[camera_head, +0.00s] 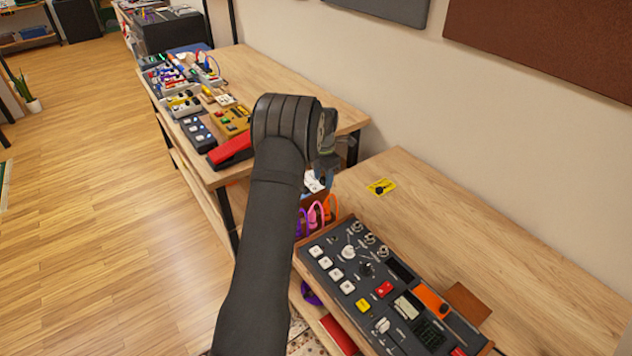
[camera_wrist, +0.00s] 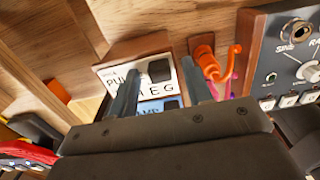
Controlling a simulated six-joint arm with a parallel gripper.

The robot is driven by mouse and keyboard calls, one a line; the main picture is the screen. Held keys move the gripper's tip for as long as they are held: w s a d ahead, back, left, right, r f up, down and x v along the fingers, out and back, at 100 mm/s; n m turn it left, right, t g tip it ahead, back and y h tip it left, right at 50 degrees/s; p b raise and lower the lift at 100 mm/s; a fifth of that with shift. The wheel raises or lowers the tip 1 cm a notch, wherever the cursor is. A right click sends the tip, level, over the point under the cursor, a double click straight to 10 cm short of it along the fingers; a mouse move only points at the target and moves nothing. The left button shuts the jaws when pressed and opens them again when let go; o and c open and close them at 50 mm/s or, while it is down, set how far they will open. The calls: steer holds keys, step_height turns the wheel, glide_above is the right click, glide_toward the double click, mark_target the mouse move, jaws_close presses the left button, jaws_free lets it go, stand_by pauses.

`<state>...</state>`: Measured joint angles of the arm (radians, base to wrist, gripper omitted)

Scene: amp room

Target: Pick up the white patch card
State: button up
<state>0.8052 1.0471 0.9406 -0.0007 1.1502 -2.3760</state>
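The white patch card (camera_wrist: 108,72) has dark lettering and a dark patch. In the wrist view it lies just beyond my gripper (camera_wrist: 161,66), above a blue card (camera_wrist: 150,107). My gripper's two fingers are spread apart in front of the cards, one over the white card's middle and one by its right edge. The fingers partly cover the lettering, and I cannot tell whether they touch the card. In the head view the white card (camera_head: 314,182) shows small, just below my gripper (camera_head: 325,163), whose fingers are mostly hidden by my wrist.
Orange and pink cables (camera_wrist: 212,66) hang right of the cards; they also show in the head view (camera_head: 318,213). A wood-sided control panel (camera_head: 365,275) stands close by. A red pedal (camera_head: 230,152) is on the left table.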

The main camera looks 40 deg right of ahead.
jaws_close()
